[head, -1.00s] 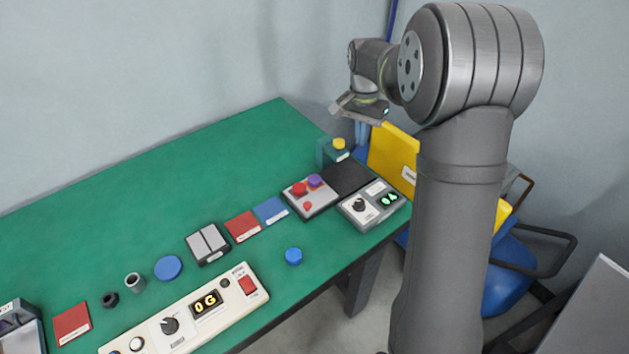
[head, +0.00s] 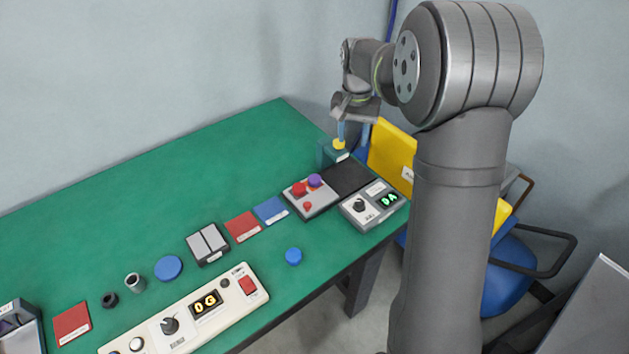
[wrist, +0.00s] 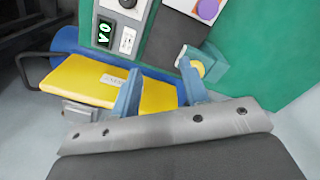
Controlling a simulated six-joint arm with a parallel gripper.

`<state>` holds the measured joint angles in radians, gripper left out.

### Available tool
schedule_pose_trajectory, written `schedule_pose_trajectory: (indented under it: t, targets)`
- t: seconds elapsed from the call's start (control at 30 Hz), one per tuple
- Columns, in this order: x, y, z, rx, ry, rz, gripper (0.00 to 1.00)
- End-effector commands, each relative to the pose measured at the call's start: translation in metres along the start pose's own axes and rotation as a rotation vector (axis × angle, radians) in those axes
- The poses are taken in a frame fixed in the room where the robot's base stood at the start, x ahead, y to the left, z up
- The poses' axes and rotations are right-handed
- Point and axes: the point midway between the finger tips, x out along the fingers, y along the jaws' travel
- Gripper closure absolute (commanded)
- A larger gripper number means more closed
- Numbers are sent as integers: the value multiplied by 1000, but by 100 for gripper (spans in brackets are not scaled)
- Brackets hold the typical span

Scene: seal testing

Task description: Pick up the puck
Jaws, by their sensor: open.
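A small yellow round piece (head: 339,144) sits on a teal block (head: 324,153) at the far right table corner; it could be the puck. In the wrist view, the yellow piece (wrist: 199,68) is partly beside my right fingertip, and the teal block (wrist: 214,62) shows behind it. A flat blue disc (head: 168,268) and a smaller blue round piece (head: 293,256) also lie on the green table; I cannot tell which one the task means. My gripper (head: 354,131) is open and empty, fingers pointing down, just above and beside the yellow piece; its blue fingers (wrist: 158,76) are apart.
A button box (head: 322,200), a meter box (head: 366,222) and a black pad (head: 346,178) lie near the teal block. A long panel (head: 180,335) lies along the front. The back of the green table (head: 200,170) is clear.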

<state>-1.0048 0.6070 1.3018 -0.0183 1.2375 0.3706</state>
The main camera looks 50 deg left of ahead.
Motion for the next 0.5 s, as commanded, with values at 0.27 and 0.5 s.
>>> schedule_pose_trajectory:
  t: [0.27,0.5]
  targets:
    - [-10,-41,15,-620,53,-58,59]
    - [-15,-65,25,-1015,101,-81,59]
